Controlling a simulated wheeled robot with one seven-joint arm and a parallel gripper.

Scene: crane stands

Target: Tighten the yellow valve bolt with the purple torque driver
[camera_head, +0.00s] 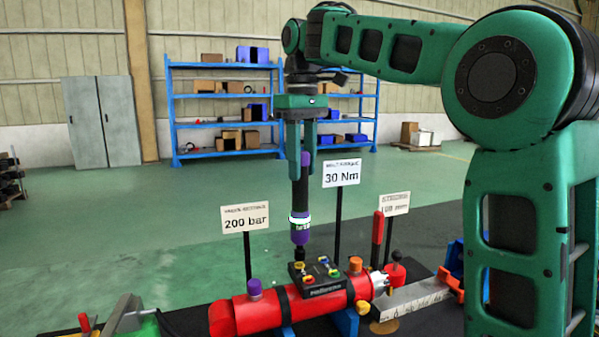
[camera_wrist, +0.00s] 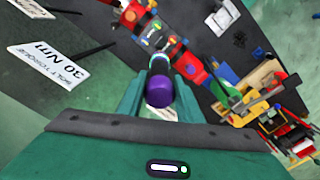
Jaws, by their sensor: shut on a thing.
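My gripper (camera_head: 302,184) is shut on the purple and black torque driver (camera_head: 300,234), which hangs upright between the fingers with its black tip down. In the wrist view its purple end (camera_wrist: 160,89) sits between the fingers and hides much of what lies below. A black block (camera_head: 316,289) with several coloured bolts sits on top of a red cylinder (camera_head: 262,311).
Signs reading 200 bar (camera_head: 246,217) and 30 Nm (camera_head: 342,172) stand on posts behind the cylinder, with a third sign (camera_head: 395,203) to the right. Purple (camera_head: 254,287) and orange (camera_head: 355,263) caps rise from the cylinder. A red-handled tool (camera_head: 377,236) stands at its right end.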

